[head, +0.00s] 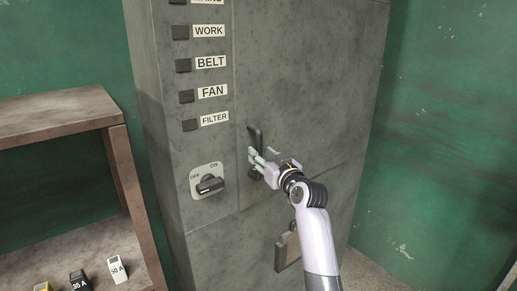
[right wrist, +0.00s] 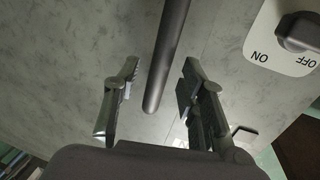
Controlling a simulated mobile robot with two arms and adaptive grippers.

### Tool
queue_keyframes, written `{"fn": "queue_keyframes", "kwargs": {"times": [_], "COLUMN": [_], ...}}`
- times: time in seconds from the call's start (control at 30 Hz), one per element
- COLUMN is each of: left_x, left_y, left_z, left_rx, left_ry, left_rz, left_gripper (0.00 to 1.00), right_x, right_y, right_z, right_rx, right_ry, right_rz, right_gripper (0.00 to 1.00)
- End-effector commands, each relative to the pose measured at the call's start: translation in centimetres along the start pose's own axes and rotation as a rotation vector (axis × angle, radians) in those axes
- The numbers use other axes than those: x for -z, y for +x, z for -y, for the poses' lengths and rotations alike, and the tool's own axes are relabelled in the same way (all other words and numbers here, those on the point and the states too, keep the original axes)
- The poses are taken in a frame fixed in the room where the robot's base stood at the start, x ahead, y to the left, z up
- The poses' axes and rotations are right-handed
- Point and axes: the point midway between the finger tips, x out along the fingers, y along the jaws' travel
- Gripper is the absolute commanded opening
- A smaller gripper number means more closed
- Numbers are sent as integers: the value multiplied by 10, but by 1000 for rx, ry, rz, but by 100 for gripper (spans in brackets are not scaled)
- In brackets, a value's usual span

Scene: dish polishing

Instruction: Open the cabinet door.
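The grey metal cabinet (head: 310,60) stands in the middle of the head view, and its door looks shut. The dark vertical door handle (head: 255,134) is near the door's left edge. My right gripper (head: 253,158) is at the handle's lower part. In the right wrist view, the handle (right wrist: 168,60) runs between the two spread fingers of my right gripper (right wrist: 160,72). There is a gap on each side, and the fingers do not appear to touch it. My left gripper is not in view.
A rotary ON/OFF switch (head: 209,184) sits left of the door, below labels such as FILTER (head: 215,119). A wooden shelf (head: 60,112) at left holds several fuse blocks, one marked 50 A (head: 118,270). A green wall (head: 440,120) is at right.

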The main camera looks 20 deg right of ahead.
Motion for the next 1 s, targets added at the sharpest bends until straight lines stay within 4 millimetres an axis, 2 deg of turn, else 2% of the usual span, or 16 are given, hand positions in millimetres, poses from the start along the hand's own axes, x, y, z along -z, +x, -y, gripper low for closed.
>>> {"fn": "queue_keyframes", "kwargs": {"times": [0.1, 0.23, 0.63, 1.0], "left_x": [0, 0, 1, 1], "left_y": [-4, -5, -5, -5], "left_z": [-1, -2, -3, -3], "left_rx": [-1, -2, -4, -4], "left_ry": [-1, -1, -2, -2], "left_rz": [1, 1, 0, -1], "left_gripper": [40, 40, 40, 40], "right_x": [1, 1, 0, 0], "right_y": [16, 26, 31, 31], "right_z": [0, 0, 0, 0], "right_rx": [1, 1, 0, 0], "right_ry": [2, 1, 1, 1], "right_rz": [0, -1, 0, 0], "right_gripper": [38, 38, 37, 13]}}
